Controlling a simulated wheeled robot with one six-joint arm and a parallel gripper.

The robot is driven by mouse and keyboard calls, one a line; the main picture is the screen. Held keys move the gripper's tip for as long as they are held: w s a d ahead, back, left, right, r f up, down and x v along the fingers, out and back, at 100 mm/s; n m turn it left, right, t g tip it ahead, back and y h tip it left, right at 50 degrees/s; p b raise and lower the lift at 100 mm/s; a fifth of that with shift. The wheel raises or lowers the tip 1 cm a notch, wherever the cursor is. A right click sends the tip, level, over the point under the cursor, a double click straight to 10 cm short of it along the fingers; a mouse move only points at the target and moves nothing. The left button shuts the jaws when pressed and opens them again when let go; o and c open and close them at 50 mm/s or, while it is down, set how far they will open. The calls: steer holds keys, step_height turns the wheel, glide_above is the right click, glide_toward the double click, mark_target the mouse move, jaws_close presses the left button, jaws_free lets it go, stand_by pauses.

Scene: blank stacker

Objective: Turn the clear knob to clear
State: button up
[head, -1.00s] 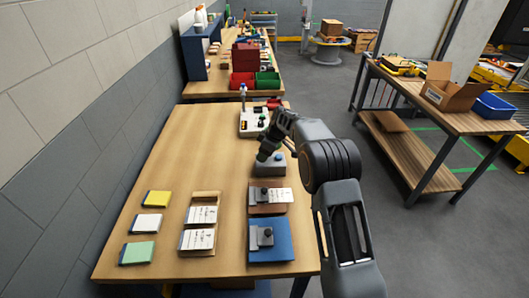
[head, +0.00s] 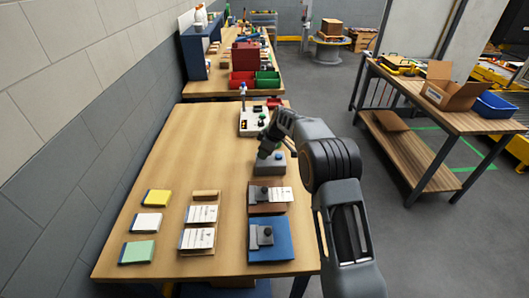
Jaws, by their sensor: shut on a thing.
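A grey box (head: 268,164) stands on the right part of the near table, below my gripper (head: 266,153). My gripper points down at the top of this box, and its jaws are shut on what seems to be the box's knob. The knob is hidden by the jaws, so its setting and any marking cannot be read. A white control panel (head: 246,125) with a green-topped button and a small signal post stands just behind the gripper.
A brown fixture (head: 259,209) and a blue fixture (head: 284,239) stand in front of the grey box. White cards (head: 197,238) and yellow, white and green pads lie left. The table's middle left is clear.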

steer(key=m+t+b, duration=0.1)
steer(key=m+b, duration=0.1)
steer(key=m, duration=0.1)
steer(key=shift+s+a+h, duration=0.1)
steer(key=shift+h, duration=0.2)
steer(key=m+h, duration=0.1)
steer(key=m, duration=0.2)
steer(key=m+t, duration=0.1)
steer(key=m, duration=0.1)
steer(key=shift+s+a+m+h+b, duration=0.1)
steer(key=shift+m+h+b, duration=0.25)
steer(key=shift+m+h, duration=0.05)
steer(key=m+h, duration=0.1)
steer(key=m, duration=0.1)
steer(key=m+h, duration=0.1)
steer(key=m, duration=0.2)
steer(key=shift+a+t+b, duration=0.15)
steer(key=shift+t+b, duration=0.25)
steer(key=shift+a+m+h+b, duration=0.1)
steer(key=shift+m+h+b, duration=0.4)
steer(key=shift+m, duration=1.3)
steer(key=o, duration=0.9)
steer(key=v, duration=1.3)
steer(key=shift+a+r, duration=0.25)
steer(key=shift+r, duration=0.2)
